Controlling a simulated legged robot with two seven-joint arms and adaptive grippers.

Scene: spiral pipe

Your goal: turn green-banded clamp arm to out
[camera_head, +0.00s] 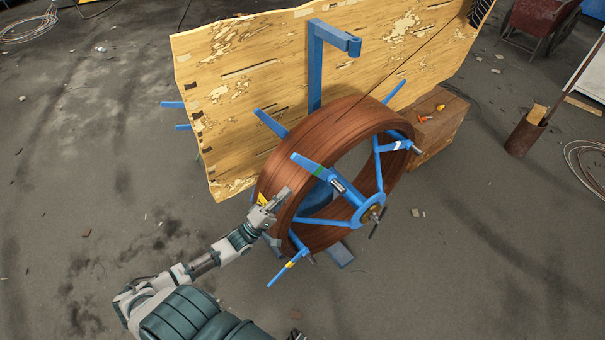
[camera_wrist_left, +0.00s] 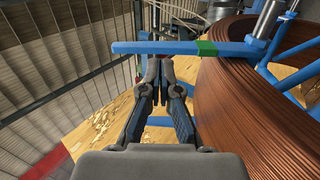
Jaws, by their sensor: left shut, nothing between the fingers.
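The green-banded clamp arm (camera_head: 308,165) is a blue bar with a green band on the wheel-shaped holder at the front of the copper-brown pipe coil (camera_head: 330,125). Its free end points up-left, across the coil's rim. In the left wrist view the clamp arm (camera_wrist_left: 165,47) lies level across the top, its free end to the left and its green band near the coil (camera_wrist_left: 240,95). My left gripper (camera_head: 284,194) is shut and empty, beside the coil's left side. In the wrist view its fingertips (camera_wrist_left: 160,72) are just below the bar; I cannot tell whether they touch.
A yellow-banded arm (camera_head: 288,268) is below my gripper, and a white-banded arm (camera_head: 396,146) is at the right. A worn wooden panel (camera_head: 230,100) and blue post (camera_head: 315,75) stand behind the coil. A wooden crate (camera_head: 440,130) stands right. Floor at left is mostly clear.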

